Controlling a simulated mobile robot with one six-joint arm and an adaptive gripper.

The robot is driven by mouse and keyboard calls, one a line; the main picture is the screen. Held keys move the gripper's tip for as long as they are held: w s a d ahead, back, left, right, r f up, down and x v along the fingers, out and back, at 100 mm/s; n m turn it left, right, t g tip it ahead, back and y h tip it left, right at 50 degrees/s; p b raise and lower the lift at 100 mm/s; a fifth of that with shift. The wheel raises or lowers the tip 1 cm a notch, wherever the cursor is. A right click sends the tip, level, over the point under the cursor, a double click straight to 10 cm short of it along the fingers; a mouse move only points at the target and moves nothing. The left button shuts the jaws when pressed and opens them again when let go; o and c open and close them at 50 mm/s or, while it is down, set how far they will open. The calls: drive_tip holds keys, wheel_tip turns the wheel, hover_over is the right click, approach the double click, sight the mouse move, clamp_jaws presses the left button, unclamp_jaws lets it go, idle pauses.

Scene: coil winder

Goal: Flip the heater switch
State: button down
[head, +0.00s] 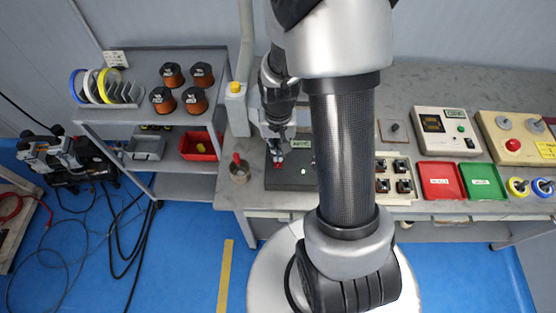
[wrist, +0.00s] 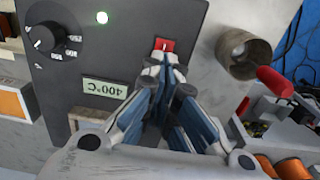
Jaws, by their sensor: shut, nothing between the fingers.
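The heater switch is a small red rocker (wrist: 164,45) on a dark grey panel (wrist: 100,55) in the wrist view. In the head view my gripper (head: 277,157) is over the dark heater unit (head: 290,178), left of my arm. My arm hides part of the bench there.
A metal cup (wrist: 243,52) with a red-handled tool (wrist: 274,82) stands close beside the panel; it also shows in the head view (head: 239,172). A shelf (head: 150,115) with copper spools is at left. A red tray (head: 440,180) and green tray (head: 483,181) lie at right.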

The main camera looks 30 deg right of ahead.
drive_tip(key=shift+f+b, duration=0.85)
drive_tip(key=shift+f, duration=0.25)
idle(0.8)
drive_tip(key=shift+r, duration=0.1)
drive_tip(key=shift+r+p, duration=2.85)
drive_tip(key=shift+r, duration=0.6)
drive_tip(key=s+a+r+n+t, duration=0.1)
drive_tip(key=a+r+n, duration=0.15)
drive_tip(key=r, duration=0.55)
drive_tip(key=s+a+r+n+t, duration=0.1)
drive_tip(key=s+a+r, duration=0.15)
drive_tip(key=r, duration=0.45)
drive_tip(key=s+a+r+n+t, duration=0.2)
drive_tip(key=s+a+r, duration=0.3)
drive_tip(key=s+r, duration=0.4)
drive_tip(key=shift+s+a+r+n+t, duration=0.35)
drive_tip(key=shift+s+n, duration=0.2)
drive_tip(key=shift+n, duration=0.1)
